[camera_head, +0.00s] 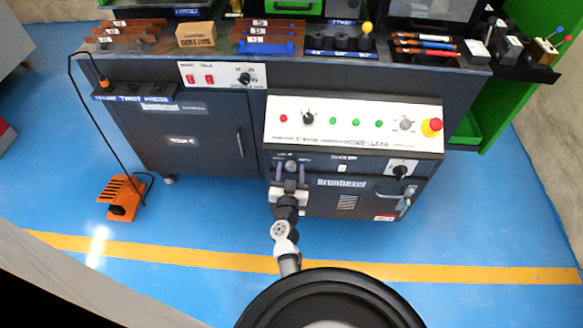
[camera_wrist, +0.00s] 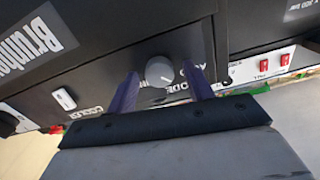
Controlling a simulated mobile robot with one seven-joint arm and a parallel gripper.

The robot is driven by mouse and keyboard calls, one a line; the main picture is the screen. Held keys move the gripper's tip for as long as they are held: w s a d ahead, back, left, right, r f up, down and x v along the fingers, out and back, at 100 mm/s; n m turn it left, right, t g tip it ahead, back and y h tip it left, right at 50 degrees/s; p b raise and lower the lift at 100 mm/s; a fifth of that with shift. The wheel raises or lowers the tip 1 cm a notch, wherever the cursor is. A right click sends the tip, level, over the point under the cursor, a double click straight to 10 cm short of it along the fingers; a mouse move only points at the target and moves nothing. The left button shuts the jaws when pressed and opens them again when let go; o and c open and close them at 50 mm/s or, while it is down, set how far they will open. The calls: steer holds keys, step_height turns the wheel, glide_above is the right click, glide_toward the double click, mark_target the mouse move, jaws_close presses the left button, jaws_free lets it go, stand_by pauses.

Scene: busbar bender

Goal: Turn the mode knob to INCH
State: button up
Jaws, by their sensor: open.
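The mode knob (camera_wrist: 159,71) is a round grey knob on the dark front panel, with partly hidden white lettering beside it, including what reads as "ODE". It also shows small in the head view (camera_head: 291,165), below the sloped white control panel. My gripper (camera_head: 291,176) is open in front of it. In the wrist view its two purple fingers stand on either side of the knob, with visible gaps. I cannot tell how far the fingertips are from the panel. The knob's pointer direction and the INCH mark are not readable.
The white control panel (camera_head: 355,125) with buttons and a red emergency stop (camera_head: 432,126) juts out above. A cooler switch (camera_wrist: 64,99) sits beside the knob. A door handle (camera_head: 393,190) is at the right. An orange foot pedal (camera_head: 122,197) lies on the floor at left.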

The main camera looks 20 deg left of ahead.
steer(key=c, duration=1)
steer(key=shift+m, duration=0.5)
steer(key=m, duration=0.3)
steer(key=shift+d+m, duration=0.15)
steer(key=shift+m, duration=0.25)
steer(key=m, duration=0.4)
steer(key=shift+m, duration=0.3)
steer(key=m+b, duration=0.1)
steer(key=m, duration=0.7)
steer(key=shift+f+b, duration=0.1)
steer(key=shift+b, duration=0.3)
steer(key=shift+m, duration=0.4)
